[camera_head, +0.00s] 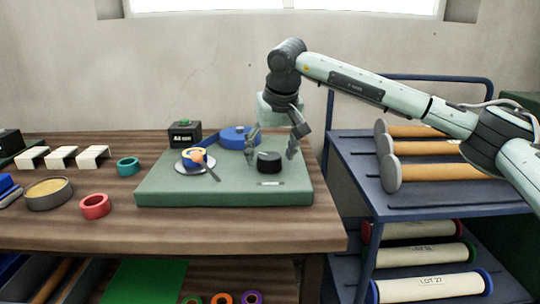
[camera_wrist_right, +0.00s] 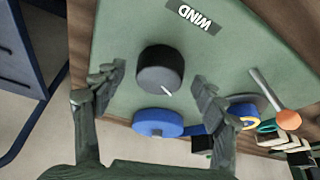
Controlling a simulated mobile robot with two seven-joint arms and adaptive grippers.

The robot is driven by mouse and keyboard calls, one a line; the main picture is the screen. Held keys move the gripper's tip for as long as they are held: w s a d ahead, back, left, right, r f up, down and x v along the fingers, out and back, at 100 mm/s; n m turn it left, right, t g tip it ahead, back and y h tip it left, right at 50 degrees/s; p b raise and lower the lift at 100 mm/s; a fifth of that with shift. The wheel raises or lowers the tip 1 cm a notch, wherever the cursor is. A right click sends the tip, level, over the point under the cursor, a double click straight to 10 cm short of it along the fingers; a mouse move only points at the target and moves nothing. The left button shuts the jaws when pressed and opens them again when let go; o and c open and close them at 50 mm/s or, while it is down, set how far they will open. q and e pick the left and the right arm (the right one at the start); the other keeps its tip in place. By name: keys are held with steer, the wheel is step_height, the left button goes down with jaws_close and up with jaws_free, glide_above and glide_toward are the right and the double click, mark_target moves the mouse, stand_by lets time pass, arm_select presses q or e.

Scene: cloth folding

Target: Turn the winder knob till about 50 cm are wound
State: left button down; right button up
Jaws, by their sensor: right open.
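The winder knob (camera_head: 269,162) is a short black cylinder on a green base board (camera_head: 160,190) on the wooden table. In the right wrist view the knob (camera_wrist_right: 160,70) shows a white mark at its edge, and a label reading WIND (camera_wrist_right: 193,18) lies beside it. A blue reel (camera_head: 238,137) stands behind the knob; it also shows in the right wrist view (camera_wrist_right: 158,122). A blue strip runs from the reel toward a small plate (camera_head: 197,168). My right gripper (camera_head: 272,150) is open above the knob, its fingers apart on either side. My left gripper is not in view.
An orange-ended lever (camera_head: 199,157) sits by the plate. Teal (camera_head: 128,166) and red (camera_head: 95,206) rings lie left of the board. A blue rack (camera_head: 350,165) with rolls stands right.

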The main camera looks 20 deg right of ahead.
steer(key=shift+w+f, duration=0.25)
steer(key=shift+f, duration=0.3)
steer(key=shift+c, duration=0.2)
steer(key=c, duration=1.1)
steer(key=shift+r+m, duration=0.1)
steer(key=shift+m, duration=0.3)
